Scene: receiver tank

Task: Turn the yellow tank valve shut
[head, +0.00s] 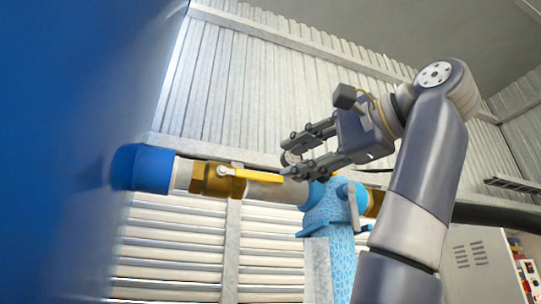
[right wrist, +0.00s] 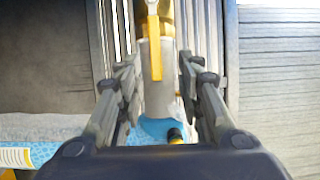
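The yellow valve handle (head: 258,175) lies along the pipe, pointing right from its brass valve body (head: 210,180). The valve sits beside the blue tank's outlet fitting (head: 145,168). In the right wrist view the handle (right wrist: 155,55) runs down the picture, in the gap between my finger tips. My right gripper (head: 287,157) is open, near the handle's free end in the head view; its fingers (right wrist: 158,75) stand apart with no visible contact on the handle. My left gripper is not in view.
The large blue tank (head: 70,150) fills the left side. A light blue patterned fitting (head: 328,205) with a lever (head: 354,205) stands under my right gripper. A grey pipe (head: 275,190) joins it to the valve. Ribbed metal walls (head: 250,80) are behind.

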